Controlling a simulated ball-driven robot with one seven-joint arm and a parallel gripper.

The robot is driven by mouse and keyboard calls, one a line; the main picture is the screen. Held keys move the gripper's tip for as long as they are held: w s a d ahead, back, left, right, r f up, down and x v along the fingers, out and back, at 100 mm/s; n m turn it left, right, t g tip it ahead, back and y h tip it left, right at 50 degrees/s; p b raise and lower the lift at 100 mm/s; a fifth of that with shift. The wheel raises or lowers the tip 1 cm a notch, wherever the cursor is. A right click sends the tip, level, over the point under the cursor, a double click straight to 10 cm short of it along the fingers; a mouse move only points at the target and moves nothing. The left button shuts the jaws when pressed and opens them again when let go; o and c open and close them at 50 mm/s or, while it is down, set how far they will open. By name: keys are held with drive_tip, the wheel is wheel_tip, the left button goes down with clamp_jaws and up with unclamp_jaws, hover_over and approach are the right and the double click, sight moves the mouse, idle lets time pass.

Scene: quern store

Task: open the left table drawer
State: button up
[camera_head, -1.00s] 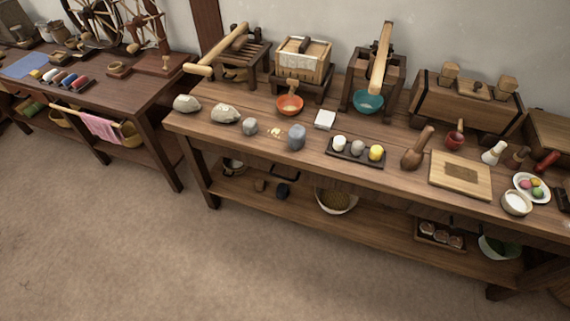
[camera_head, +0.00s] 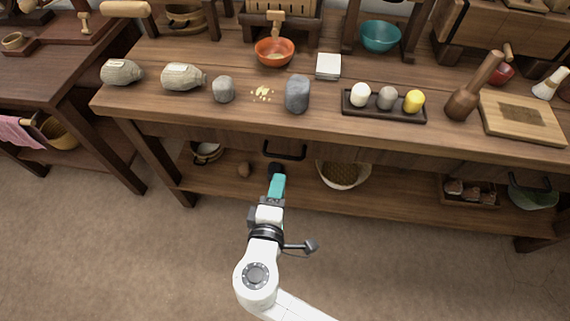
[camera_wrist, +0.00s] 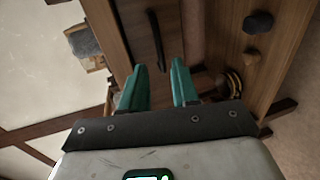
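The left table drawer's dark bar handle (camera_head: 284,150) sits under the front edge of the wooden table, and the drawer front (camera_wrist: 136,30) looks flush with the table. The handle also shows in the wrist view (camera_wrist: 155,38), running lengthwise between and beyond my fingertips. My gripper (camera_head: 277,181) has teal fingers and is in front of and below the handle in the head view. In the wrist view my gripper (camera_wrist: 158,66) is open, its two fingers apart with nothing held between them. I cannot tell the exact gap to the handle.
On the lower shelf (camera_head: 405,205) stand a basket (camera_head: 343,174) and small items. A grey stone (camera_head: 297,94), an orange bowl (camera_head: 274,52) and a dark tray (camera_head: 385,115) stand on top. The floor in front is clear.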

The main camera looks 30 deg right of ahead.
sight(284, 156)
drive_tip(key=b+x, duration=0.1)
drive_tip(key=x, duration=0.9)
drive_tip(key=shift+w+d+r+b, duration=0.1)
drive_tip(key=shift+w+b, duration=0.2)
drive_tip(key=shift+b, duration=0.05)
drive_tip(key=shift+c, duration=0.3)
clamp_jaws()
